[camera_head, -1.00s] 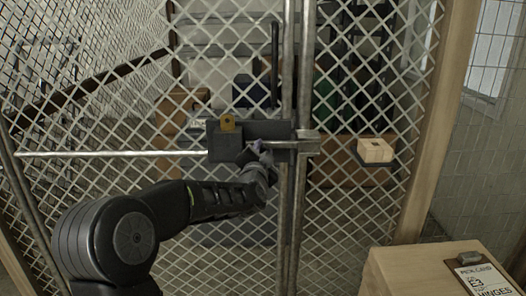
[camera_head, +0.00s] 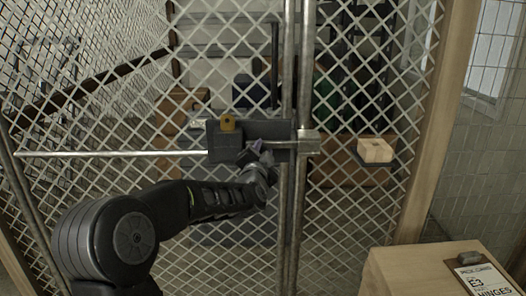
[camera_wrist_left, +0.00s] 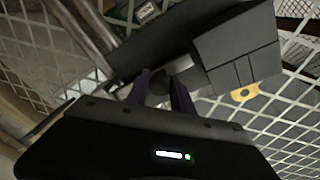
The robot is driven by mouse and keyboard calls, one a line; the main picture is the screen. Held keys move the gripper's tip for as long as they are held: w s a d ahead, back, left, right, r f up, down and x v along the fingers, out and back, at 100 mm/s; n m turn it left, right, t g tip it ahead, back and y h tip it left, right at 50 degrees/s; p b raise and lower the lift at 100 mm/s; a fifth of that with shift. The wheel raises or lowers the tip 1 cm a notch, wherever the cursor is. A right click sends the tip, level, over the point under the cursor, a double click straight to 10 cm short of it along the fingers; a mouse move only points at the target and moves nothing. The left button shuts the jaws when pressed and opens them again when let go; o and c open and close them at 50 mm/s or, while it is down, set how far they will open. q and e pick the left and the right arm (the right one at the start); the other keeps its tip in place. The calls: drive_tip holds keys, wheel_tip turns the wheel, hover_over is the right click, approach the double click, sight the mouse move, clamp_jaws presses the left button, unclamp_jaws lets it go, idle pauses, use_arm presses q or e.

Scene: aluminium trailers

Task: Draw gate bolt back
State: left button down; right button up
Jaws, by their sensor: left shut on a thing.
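The mesh gate has a dark bolt housing (camera_head: 226,146) mounted beside its edge post. It also shows in the wrist view (camera_wrist_left: 238,48). A metal keeper (camera_head: 308,143) sits on the neighbouring post, and the bolt's end appears to reach into it. A yellow padlock-like piece (camera_head: 228,123) is on the housing; the wrist view shows it too (camera_wrist_left: 245,92). My left gripper (camera_head: 254,151) reaches from below to the housing's front. In the wrist view its fingers (camera_wrist_left: 164,88) are shut around a small dark bolt knob (camera_wrist_left: 159,82). The fingers partly hide the knob. My right gripper is out of view.
A horizontal rail (camera_head: 110,153) crosses the gate at left. A small wooden block (camera_head: 375,151) sits on a dark ledge right of the posts. A wooden crate (camera_head: 400,268) with a labelled clipboard (camera_head: 484,281) stands at lower right. Boxes and shelving stand behind the mesh.

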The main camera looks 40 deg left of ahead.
use_arm(q)
drive_tip(key=shift+f, duration=0.1)
drive_tip(key=shift+s+a+b, duration=0.85)
drive_tip(key=shift+a, duration=0.2)
drive_tip(key=c, duration=1.1)
unclamp_jaws()
drive_tip(key=shift+w, duration=0.1)
